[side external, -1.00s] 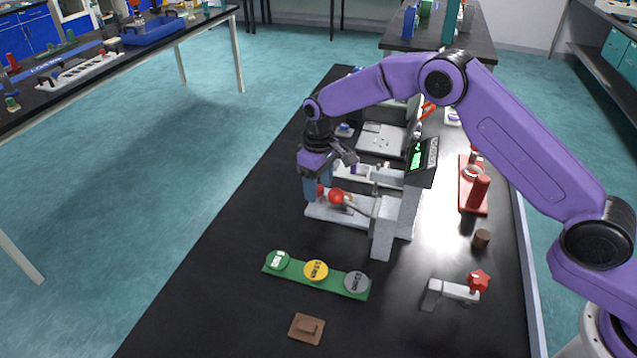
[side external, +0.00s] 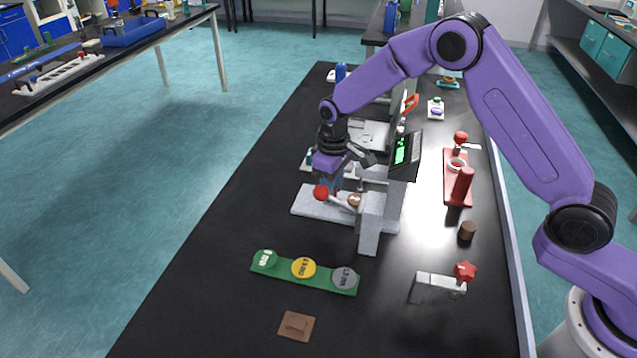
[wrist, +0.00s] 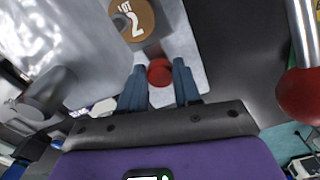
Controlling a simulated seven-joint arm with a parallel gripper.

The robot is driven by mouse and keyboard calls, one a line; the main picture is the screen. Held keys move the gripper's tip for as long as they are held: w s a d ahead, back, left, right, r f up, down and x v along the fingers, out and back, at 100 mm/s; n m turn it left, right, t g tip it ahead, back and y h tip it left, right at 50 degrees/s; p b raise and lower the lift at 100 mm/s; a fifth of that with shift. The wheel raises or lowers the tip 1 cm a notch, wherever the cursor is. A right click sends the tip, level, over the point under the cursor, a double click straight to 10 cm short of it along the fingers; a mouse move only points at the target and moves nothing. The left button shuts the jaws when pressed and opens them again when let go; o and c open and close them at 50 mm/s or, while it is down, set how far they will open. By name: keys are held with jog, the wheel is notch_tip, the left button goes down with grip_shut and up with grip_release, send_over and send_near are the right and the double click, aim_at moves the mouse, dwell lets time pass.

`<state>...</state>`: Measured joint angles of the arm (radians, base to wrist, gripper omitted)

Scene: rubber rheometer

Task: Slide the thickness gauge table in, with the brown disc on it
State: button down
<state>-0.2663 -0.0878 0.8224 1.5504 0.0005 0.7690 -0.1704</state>
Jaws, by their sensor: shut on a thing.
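The thickness gauge is a pale grey frame with a green-lit display (side external: 402,150) and a light base plate (side external: 312,205). My gripper (wrist: 159,78) is shut on the small red knob (wrist: 160,72) of the gauge's table (wrist: 152,48). The brown disc (wrist: 134,18), marked "LOT 2", lies on the table beyond the knob, partly cut off by the frame edge. In the side view the disc (side external: 354,200) shows beside the gauge's upright, partly hidden. A lever with a big red ball (side external: 321,192) stands in front of my fingers; the ball (wrist: 305,95) is apart from them in the wrist view.
The black bench left of the gauge is clear.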

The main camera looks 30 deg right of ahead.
aim_at(336, 191)
jog(key=shift+s+d, duration=0.3)
jog(key=shift+d, duration=0.05)
jog(key=c, duration=0.8)
grip_release()
jog(key=shift+d, duration=0.1)
jog(key=shift+r, duration=0.2)
notch_tip(336, 191, up, 17)
jog(key=shift+r, duration=0.1)
